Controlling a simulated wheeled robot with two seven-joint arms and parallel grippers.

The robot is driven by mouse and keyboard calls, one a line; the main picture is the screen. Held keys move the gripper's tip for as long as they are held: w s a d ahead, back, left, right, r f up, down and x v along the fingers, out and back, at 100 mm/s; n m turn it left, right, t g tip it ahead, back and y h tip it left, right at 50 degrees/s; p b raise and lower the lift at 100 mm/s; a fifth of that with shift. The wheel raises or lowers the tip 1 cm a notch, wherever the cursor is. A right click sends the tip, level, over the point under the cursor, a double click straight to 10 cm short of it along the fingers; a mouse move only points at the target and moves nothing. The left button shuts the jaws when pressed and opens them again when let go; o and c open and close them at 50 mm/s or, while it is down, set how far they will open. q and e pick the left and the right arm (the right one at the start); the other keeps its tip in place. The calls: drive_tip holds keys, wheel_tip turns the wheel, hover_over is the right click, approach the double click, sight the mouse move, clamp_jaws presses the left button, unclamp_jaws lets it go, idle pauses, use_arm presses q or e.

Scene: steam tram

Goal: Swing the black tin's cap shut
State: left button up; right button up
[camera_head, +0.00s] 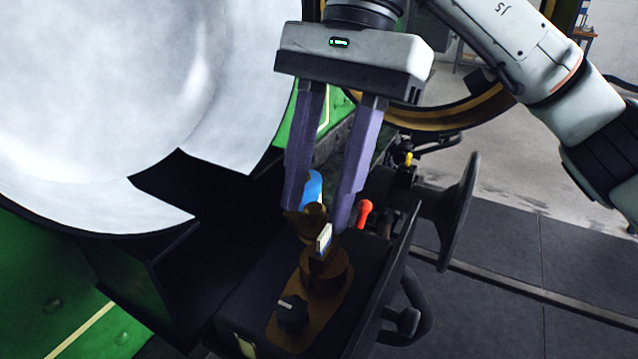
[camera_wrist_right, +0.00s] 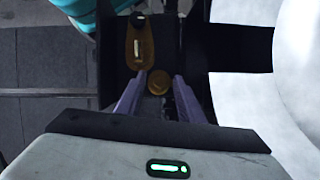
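A black box-like body (camera_head: 250,290) is at the bottom centre of the head view, with a brown plate (camera_head: 328,305) on its top. A small black knob-like piece (camera_head: 292,314) with a white mark sits on the plate. A round brown piece (camera_head: 305,222) stands at the plate's far end; it also shows as a round disc (camera_wrist_right: 158,83) in the wrist view. I cannot tell which part is the tin's cap. My right gripper (camera_head: 316,219) points down with its purple fingers apart, one on each side of the round piece. Contact is unclear. My left gripper is not in view.
A large pale round surface (camera_head: 120,80) fills the left, above green panels (camera_head: 40,270). A blue piece (camera_head: 314,186) and a red-orange knob (camera_head: 365,211) are close to the fingers. A dark buffer disc (camera_head: 460,210) stands to the right. Grey floor (camera_head: 570,245) lies beyond.

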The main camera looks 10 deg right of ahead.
sight(319, 203)
wheel_tip(319, 203, up, 10)
idle(0.7)
